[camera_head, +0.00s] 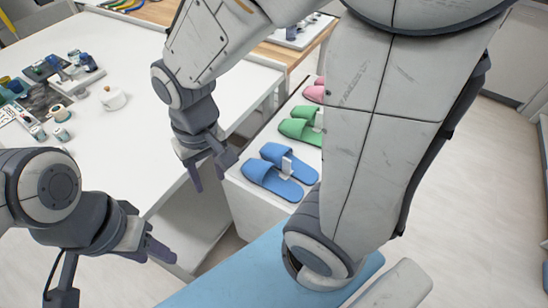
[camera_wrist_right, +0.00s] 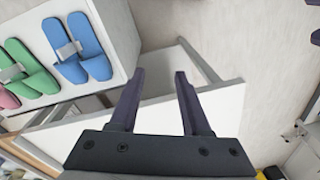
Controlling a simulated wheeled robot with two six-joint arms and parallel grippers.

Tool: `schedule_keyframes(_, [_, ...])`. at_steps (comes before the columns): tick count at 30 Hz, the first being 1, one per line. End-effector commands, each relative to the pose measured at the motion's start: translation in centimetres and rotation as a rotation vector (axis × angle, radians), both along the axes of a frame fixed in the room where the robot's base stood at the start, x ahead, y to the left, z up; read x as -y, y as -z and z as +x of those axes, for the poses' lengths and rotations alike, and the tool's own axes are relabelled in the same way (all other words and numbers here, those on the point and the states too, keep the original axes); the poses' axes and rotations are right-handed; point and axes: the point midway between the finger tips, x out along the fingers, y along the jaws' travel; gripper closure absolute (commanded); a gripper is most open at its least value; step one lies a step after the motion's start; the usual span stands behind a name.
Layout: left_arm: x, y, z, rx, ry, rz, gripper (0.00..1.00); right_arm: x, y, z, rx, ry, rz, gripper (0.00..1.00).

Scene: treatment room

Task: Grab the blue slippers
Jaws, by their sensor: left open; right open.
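The blue slippers (camera_head: 262,180) lie side by side at the near end of a white shelf top (camera_head: 245,200), joined by a white band. They also show at upper left in the right wrist view (camera_wrist_right: 66,63). My right gripper (camera_head: 212,174) is open and empty, just left of the slippers in the head view and apart from them. In the right wrist view its two fingers (camera_wrist_right: 160,75) point past the slippers, with nothing between them. My left gripper (camera_head: 158,250) is open at lower left, away from the slippers and touching nothing I can see.
Green slippers (camera_head: 299,130) and pink slippers (camera_head: 315,93) sit behind the blue pair. A large white table (camera_head: 130,140) at left bears a white pot (camera_head: 112,98) and several small jars. A light blue padded surface (camera_head: 235,270) lies in front. My arm covers the area right of the slippers.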

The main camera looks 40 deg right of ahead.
Motion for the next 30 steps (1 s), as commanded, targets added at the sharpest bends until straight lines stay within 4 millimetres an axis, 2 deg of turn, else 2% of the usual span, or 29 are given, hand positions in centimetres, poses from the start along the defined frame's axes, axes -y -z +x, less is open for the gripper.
schedule_keyframes(1, [0.0, 1.4, 0.0, 0.000, 0.000, 0.000, 0.50, 2.7, 2.5, 2.2, -0.015, 0.171, -0.009, 0.53])
schedule_keyframes(3, [0.0, 2.2, 0.0, 0.000, 0.000, 0.000, 0.50, 6.5, 4.8, 4.7, -0.025, 0.397, -0.016, 0.53])
schedule_keyframes(6, [0.0, 3.3, 0.0, 0.000, 0.000, 0.000, 0.50, 12.3, 8.0, 6.9, -0.035, 0.693, -0.023, 0.53])
schedule_keyframes(9, [0.0, 4.1, 0.0, 0.000, 0.000, 0.000, 0.50, 17.7, 11.0, 7.7, -0.045, 0.942, -0.027, 0.53])
schedule_keyframes(13, [0.0, 4.7, 0.0, 0.000, 0.000, 0.000, 0.50, 22.8, 13.7, 7.4, -0.053, 1.168, -0.029, 0.53])
schedule_keyframes(15, [0.0, 4.9, 0.0, 0.000, 0.000, 0.000, 0.50, 24.5, 14.6, 7.1, -0.054, 1.241, -0.029, 0.53])
schedule_keyframes(18, [0.0, 5.0, 0.0, 0.000, 0.000, 0.000, 0.50, 25.7, 15.7, 6.8, -0.058, 1.296, -0.030, 0.53])
schedule_keyframes(25, [0.0, 5.3, 0.0, 0.000, 0.000, 0.000, 0.50, 25.9, 19.2, 6.7, -0.059, 1.305, -0.030, 0.53])
schedule_keyframes(30, [0.0, 5.4, 0.0, 0.000, 0.000, 0.000, 0.50, 25.9, 20.5, 6.8, -0.055, 1.304, -0.030, 0.53])
